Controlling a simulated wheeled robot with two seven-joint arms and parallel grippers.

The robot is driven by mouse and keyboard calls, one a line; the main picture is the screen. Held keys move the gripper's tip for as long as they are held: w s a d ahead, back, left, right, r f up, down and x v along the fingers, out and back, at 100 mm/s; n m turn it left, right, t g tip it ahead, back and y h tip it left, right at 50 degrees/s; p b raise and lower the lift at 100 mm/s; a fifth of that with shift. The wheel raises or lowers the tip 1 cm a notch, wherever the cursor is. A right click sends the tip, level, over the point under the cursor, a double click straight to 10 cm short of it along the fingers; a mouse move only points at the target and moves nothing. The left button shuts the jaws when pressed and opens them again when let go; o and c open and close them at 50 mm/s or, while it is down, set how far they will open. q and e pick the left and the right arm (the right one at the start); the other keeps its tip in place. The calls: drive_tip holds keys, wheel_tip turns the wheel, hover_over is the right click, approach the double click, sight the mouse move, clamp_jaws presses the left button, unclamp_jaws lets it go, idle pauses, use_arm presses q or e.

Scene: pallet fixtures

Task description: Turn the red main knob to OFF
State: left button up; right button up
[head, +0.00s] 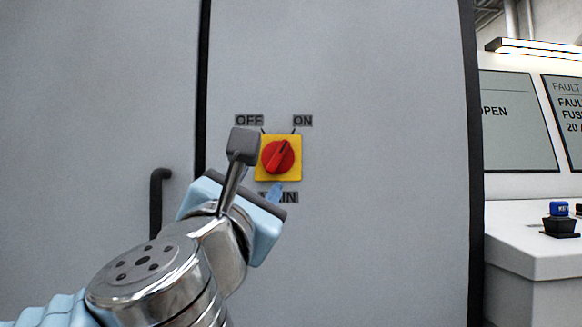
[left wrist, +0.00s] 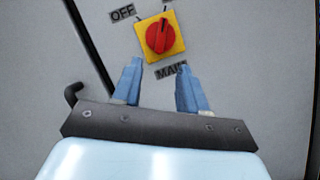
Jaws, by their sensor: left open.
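The red main knob (head: 277,156) sits on a yellow square plate (head: 294,174) on a grey cabinet door, with an OFF label (head: 249,120) at its upper left and an ON label (head: 302,121) at its upper right. The knob's grip ridge leans up and right, toward ON. My left gripper (head: 277,190) is just below the knob in the head view, partly hidden behind its own wrist. In the left wrist view its two blue fingers (left wrist: 157,84) are apart and empty, pointing at the knob (left wrist: 160,36). My right gripper is not in view.
A black door handle (head: 158,200) stands left of the dark door seam (head: 203,60). To the right, beyond the cabinet edge, are a white console (head: 530,240) with a blue part in a black holder (head: 560,218) and two display panels (head: 512,122).

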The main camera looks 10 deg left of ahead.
sight(276, 160)
use_arm(q)
drive_tip(key=p+x, duration=0.2)
drive_tip(key=x, duration=0.9)
drive_tip(key=shift+w, duration=0.4)
clamp_jaws()
